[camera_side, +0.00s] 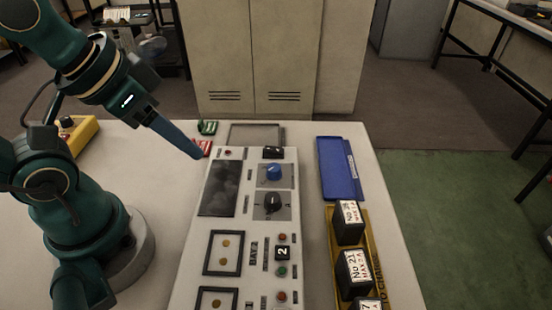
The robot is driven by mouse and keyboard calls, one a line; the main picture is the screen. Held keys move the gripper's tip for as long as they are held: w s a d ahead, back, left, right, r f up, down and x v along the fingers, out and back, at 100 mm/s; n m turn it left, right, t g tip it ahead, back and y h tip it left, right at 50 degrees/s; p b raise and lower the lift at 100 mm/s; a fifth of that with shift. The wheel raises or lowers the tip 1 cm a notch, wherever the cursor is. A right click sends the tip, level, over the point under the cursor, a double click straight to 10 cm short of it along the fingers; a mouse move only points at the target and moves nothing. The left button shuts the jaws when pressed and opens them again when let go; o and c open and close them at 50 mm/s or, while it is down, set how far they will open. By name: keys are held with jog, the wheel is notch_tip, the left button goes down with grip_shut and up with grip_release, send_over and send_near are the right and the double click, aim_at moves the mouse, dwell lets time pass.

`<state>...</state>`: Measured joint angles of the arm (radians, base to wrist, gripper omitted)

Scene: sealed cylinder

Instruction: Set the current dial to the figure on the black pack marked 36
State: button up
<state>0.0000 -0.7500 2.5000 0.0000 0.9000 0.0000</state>
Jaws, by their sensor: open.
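A grey control panel (248,235) lies on the table. It carries a blue dial (274,172) and, below it, a black dial (272,203); I cannot read which is the current dial or where either points. Several black packs with white labels stand in a yellow tray at right. The farthest pack (349,224) has a label whose number looks like 36, with smaller print I cannot read surely. The middle pack (354,274) reads No 21. The nearest pack (367,304) is cut off by the frame. My gripper (200,155) is open and empty above the panel's upper left, apart from both dials.
The yellow tray (336,262) runs along the panel's right, with a blue tray (339,167) behind it. A dark screen (217,189), a number display (282,253) and several buttons sit on the panel. Small red and green items (207,128) lie near my gripper. A yellow box (79,131) stands left.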

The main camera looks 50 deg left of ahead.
jog(key=shift+o, duration=1.1)
jog(key=n+g, duration=0.4)
jog(key=n, duration=0.8)
send_over(273, 197)
jog(key=a, duration=0.2)
notch_tip(273, 197, down, 3)
jog(key=shift+m+g, duration=0.4)
jog(key=shift+g, duration=0.4)
jog(key=f, duration=0.2)
jog(key=d+f, duration=0.1)
jog(key=f, duration=0.1)
jog(key=d+f, duration=0.1)
jog(key=f, duration=0.1)
jog(key=shift+f, duration=1.1)
